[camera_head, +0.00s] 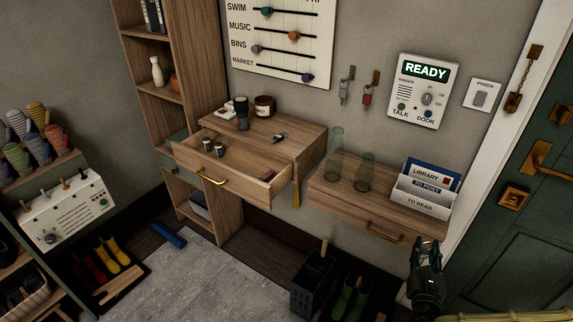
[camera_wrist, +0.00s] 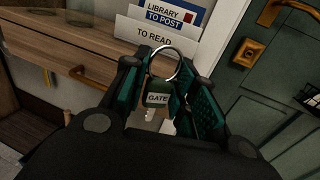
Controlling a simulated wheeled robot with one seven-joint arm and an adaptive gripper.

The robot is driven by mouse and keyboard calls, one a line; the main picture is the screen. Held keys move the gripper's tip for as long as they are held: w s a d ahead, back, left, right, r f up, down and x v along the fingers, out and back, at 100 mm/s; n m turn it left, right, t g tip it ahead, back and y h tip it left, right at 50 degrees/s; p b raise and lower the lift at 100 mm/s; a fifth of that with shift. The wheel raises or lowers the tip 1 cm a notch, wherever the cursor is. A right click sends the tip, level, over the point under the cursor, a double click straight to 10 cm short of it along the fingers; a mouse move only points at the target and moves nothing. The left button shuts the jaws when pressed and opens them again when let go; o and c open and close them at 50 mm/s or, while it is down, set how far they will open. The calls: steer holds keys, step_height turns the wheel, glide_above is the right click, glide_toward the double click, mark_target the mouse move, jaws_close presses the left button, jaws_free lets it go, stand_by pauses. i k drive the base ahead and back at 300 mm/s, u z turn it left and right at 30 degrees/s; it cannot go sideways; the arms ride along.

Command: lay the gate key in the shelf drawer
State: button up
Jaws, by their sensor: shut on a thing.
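The gate key (camera_wrist: 157,99) has a dark tag reading GATE and a metal ring. My gripper (camera_wrist: 165,85) is shut on it, and the ring stands up above the fingers in the wrist view. In the head view my gripper (camera_head: 428,250) is at the lower right, in front of the right shelf and near the green door. The shelf drawer (camera_head: 236,179) is pulled open at the left, with a brass handle, well to the left of my gripper. Two small jars and a small red item lie inside it.
The right shelf (camera_head: 330,185) holds glass bottles (camera_head: 365,172) and a letter rack (camera_head: 421,200); its own drawer front is closed. A dark jar and other small things stand on the shelf top (camera_head: 295,138) above the open drawer. A dark umbrella bin (camera_head: 313,285) stands on the floor.

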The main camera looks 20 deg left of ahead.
mark_target(257, 163)
steer(key=k, duration=0.8)
steer(key=u, duration=0.75)
steer(key=i, duration=1)
